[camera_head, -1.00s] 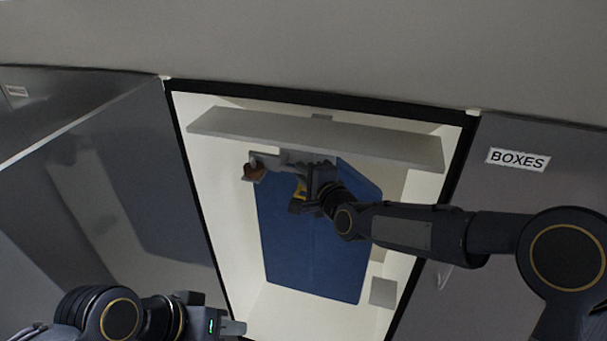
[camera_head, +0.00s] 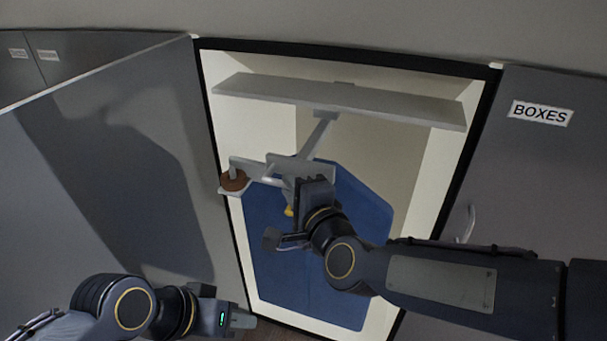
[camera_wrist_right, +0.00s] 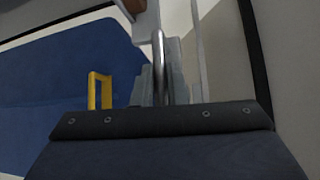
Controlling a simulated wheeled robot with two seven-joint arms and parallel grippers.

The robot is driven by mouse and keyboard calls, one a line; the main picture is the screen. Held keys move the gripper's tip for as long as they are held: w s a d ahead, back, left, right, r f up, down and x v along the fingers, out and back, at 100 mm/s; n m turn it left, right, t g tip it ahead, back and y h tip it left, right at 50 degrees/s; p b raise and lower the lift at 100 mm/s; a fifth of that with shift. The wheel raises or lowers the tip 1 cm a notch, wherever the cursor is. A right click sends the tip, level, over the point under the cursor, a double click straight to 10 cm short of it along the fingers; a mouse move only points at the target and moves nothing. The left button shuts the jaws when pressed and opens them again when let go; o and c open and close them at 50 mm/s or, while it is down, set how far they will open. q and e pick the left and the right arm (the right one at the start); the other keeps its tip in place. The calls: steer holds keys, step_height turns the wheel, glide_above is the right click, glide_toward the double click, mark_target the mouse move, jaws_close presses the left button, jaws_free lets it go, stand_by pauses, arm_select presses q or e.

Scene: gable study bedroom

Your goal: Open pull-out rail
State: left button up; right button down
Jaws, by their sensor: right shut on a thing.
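The pull-out rail (camera_head: 320,134) is a grey bar under the shelf (camera_head: 340,101) in the open closet. It reaches out from the shelf's underside toward me. My right gripper (camera_head: 290,176) is at the rail's front end and shut on it; the fingers partly hide the grip. In the right wrist view a thin metal bar (camera_wrist_right: 159,60) stands between grey finger parts. My left gripper (camera_head: 243,318) is low at the left, away from the rail; its finger gap does not show clearly.
A brown round piece (camera_head: 234,181) is at the left of the rail's front end. A blue panel (camera_head: 320,260) and a small yellow piece (camera_head: 289,211) are below. Grey doors stand left and right; the right one has a BOXES label (camera_head: 541,113).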

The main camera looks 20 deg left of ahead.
steer(key=shift+s+f, duration=0.1)
steer(key=shift+s, duration=2.15)
steer(key=c, duration=1.7)
jaws_free()
steer(key=v, duration=0.7)
steer(key=shift+s+d, duration=0.2)
steer(key=shift+s, duration=0.1)
